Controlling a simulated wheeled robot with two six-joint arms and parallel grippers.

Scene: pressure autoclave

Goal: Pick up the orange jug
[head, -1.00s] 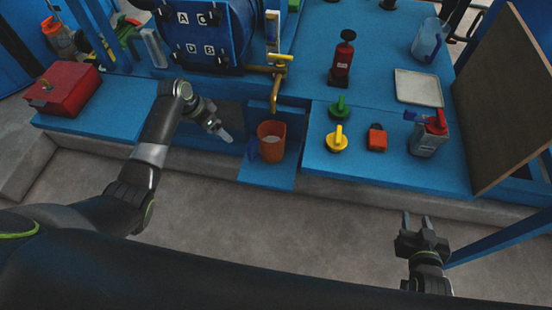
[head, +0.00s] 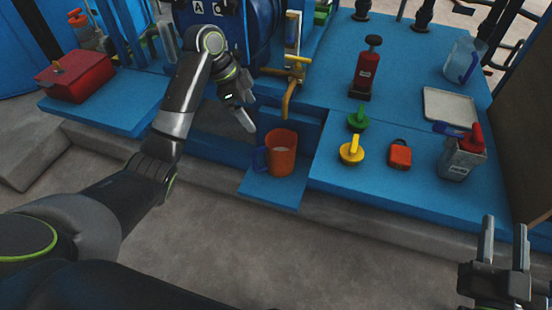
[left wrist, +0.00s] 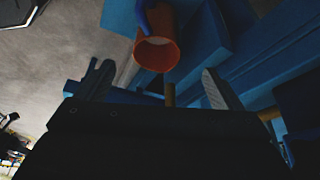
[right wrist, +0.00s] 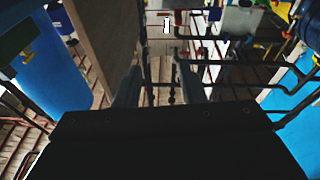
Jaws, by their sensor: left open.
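The orange jug (head: 281,155) stands upright on a small blue shelf (head: 270,192) below the brass tap, its blue handle (head: 258,159) on the left side. Something pale shows inside it. My left gripper (head: 248,121) is open and empty, above and to the left of the jug and apart from it. In the left wrist view the jug (left wrist: 158,52) appears ahead, beyond the two spread fingers (left wrist: 155,85). My right gripper (head: 505,240) is at the lower right, its fingers apart and empty, far from the jug; its fingers also show in the right wrist view (right wrist: 160,88).
The brass tap (head: 290,90) hangs just above the jug. A red box (head: 75,77) sits at the left.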

